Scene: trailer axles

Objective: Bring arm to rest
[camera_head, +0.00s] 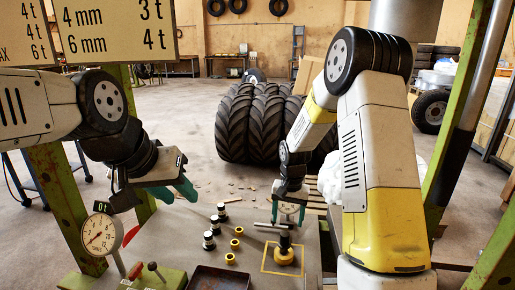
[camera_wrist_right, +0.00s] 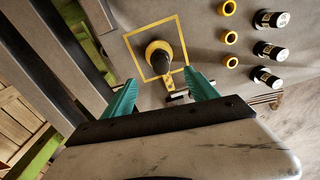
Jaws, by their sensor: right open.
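My right gripper (camera_head: 289,212) is open and empty, its teal fingers pointing down above the grey bench. It also shows in the right wrist view (camera_wrist_right: 161,92), with a wide gap between the fingers. Beyond it, a yellow-based post (camera_head: 284,254) stands inside a yellow square outline on the bench; it also shows in the wrist view (camera_wrist_right: 158,53). A metal bar with a T-shaped end (camera_head: 271,227) lies close to the right fingertips; whether they touch is unclear. My left gripper (camera_head: 176,191) is open and empty, raised above the left side of the bench.
Several black-and-white cylinders (camera_head: 209,241) and yellow rings (camera_head: 235,244) stand in rows on the bench. A dark tray (camera_head: 218,279) is at the front. A dial gauge (camera_head: 102,234) and green posts (camera_head: 65,195) flank the left arm. Big tyres (camera_head: 266,125) stand behind.

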